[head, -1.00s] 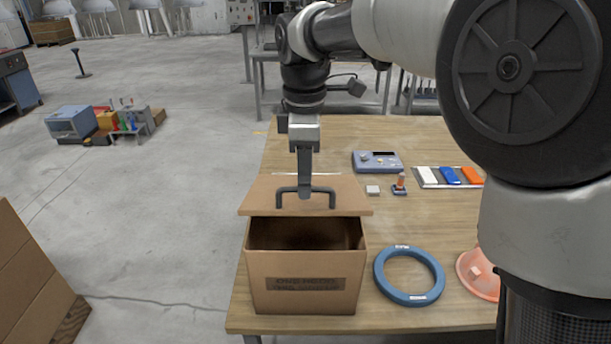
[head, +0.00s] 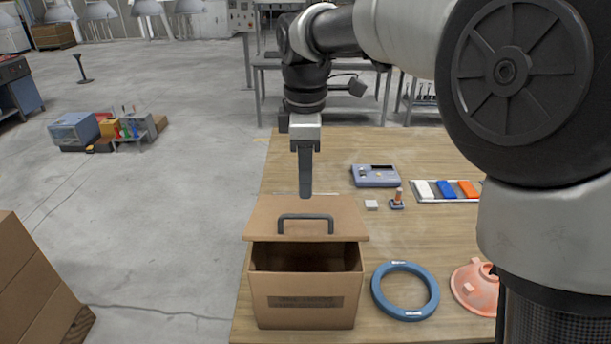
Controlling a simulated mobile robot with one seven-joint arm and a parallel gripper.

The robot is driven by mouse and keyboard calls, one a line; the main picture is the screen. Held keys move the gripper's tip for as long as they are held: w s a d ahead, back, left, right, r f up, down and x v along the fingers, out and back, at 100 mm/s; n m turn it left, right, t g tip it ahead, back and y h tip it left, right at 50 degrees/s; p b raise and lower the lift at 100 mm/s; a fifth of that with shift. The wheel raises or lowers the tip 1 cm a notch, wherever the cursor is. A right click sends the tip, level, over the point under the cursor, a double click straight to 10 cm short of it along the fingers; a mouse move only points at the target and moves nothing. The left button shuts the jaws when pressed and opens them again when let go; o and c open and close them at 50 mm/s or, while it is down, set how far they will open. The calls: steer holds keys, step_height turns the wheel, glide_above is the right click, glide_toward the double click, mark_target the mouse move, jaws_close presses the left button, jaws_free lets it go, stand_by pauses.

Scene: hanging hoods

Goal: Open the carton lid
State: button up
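The brown cardboard carton (head: 306,315) stands on the near left part of the wooden table. Its lid (head: 262,220) is raised at the front, and a dark gap shows between the lid and the front wall. A dark grey handle (head: 306,216) stands on the lid. My gripper (head: 305,193) points down over the lid's far edge, above the handle in the picture and apart from it. It holds nothing that I can see. The fingers are seen edge-on as one bar, so their opening is hidden.
On the table (head: 415,240), a blue ring (head: 378,292) and an orange hood-like part (head: 470,290) lie right of the carton. A grey-blue device (head: 375,177) and a tray with coloured blocks (head: 446,190) lie farther back. Stacked cartons (head: 35,290) stand at the left.

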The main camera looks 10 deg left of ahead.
step_height(320, 180, up, 6)
steer(key=p, duration=0.1)
steer(key=shift+w+r, duration=0.2)
steer(key=shift+r, duration=0.05)
stand_by(0.4)
stand_by(0.4)
